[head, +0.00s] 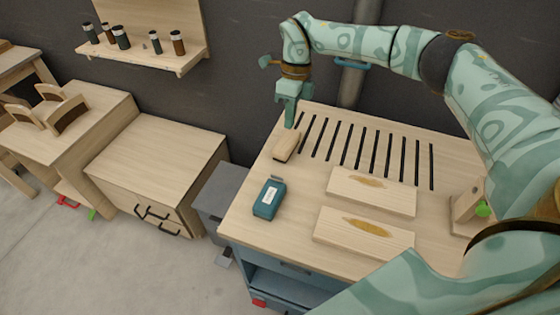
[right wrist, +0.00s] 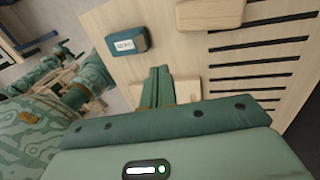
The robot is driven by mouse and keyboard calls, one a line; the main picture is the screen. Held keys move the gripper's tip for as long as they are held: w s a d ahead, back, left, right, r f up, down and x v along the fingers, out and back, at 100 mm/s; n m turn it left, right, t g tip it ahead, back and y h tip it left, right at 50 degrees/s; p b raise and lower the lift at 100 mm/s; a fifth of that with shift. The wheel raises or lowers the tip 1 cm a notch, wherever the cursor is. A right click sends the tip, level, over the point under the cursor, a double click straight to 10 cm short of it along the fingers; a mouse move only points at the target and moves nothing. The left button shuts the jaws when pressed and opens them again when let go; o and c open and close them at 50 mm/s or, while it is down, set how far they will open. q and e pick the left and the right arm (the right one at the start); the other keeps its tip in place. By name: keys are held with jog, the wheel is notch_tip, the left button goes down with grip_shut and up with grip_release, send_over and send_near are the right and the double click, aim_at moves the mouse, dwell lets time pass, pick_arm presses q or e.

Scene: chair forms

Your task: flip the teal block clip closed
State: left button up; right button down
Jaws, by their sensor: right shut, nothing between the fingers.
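The teal block (head: 269,198) lies on the wooden worktop, left of the two wooden boards. It has a pale label on top and a small dark part at its far end; I cannot tell whether that is the clip or how it is set. It also shows in the right wrist view (right wrist: 127,41), beyond and left of the fingers. My right gripper (head: 290,122) points down above the far left of the worktop, shut and empty, apart from the teal block. Its fingers show together in the right wrist view (right wrist: 160,72). My left gripper is not in view.
A small wooden block (head: 287,146) lies between the right gripper and the teal block. Dark slots (head: 366,150) cross the worktop's back. Two boards (head: 372,192) (head: 362,233) lie to the right. A wooden holder with a green knob (head: 482,209) stands at the right edge.

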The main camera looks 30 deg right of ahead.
jog(key=shift+f, duration=0.1)
send_near(278, 179)
notch_tip(278, 179, down, 3)
jog(key=w+d, duration=0.2)
jog(key=d, duration=0.1)
jog(key=a+f, duration=0.1)
jog(key=s+a+f, duration=0.1)
jog(key=shift+s+a+f, duration=0.1)
jog(key=shift+s+a, duration=0.15)
jog(key=shift+a, duration=0.05)
jog(key=shift+s+a+f, duration=0.2)
jog(key=shift+s+a, duration=0.15)
jog(key=shift+a, duration=0.05)
jog(key=shift+r+p, duration=0.1)
jog(key=shift+p, duration=0.35)
jog(key=shift+s+a+t+h+p, duration=0.2)
jog(key=shift+t+h+p, duration=0.1)
